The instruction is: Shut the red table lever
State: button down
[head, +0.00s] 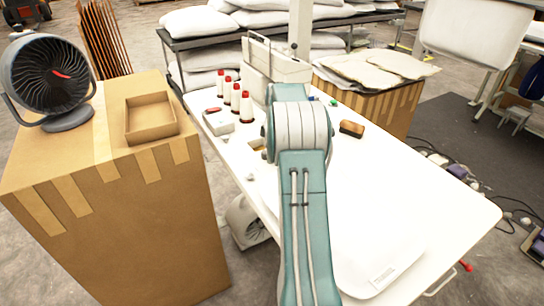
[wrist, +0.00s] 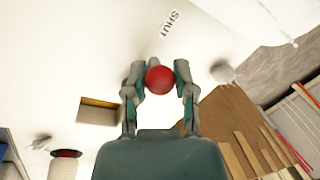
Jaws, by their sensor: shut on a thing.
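The red table lever shows in the wrist view as a round red knob (wrist: 159,80) between the fingertips of my gripper (wrist: 157,70). Both fingers close on the knob from its two sides. The word SHUT (wrist: 170,23) is printed on the white surface beyond the knob. The lever's stem is hidden behind the knob, so its angle is unclear. In the head view my arm reaches over the white table (head: 455,205), and it hides my gripper and this knob. A small red tip (head: 465,265) shows at the table's right front edge.
Several white spools with red tops (head: 246,106) stand left of my arm. A brown brush (head: 352,128) lies to its right. A large cardboard box (head: 150,220) with a fan (head: 48,75) and open tray (head: 150,118) stands left.

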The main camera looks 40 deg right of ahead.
jog(key=shift+f, duration=0.1)
jog(key=shift+c, duration=2.1)
grip_release()
jog(key=shift+d, duration=0.1)
notch_tip(320, 180, up, 12)
jog(key=d, duration=0.2)
jog(key=shift+w+d+f, duration=0.2)
jog(key=shift+w+d, duration=0.05)
jog(key=shift+w, duration=0.2)
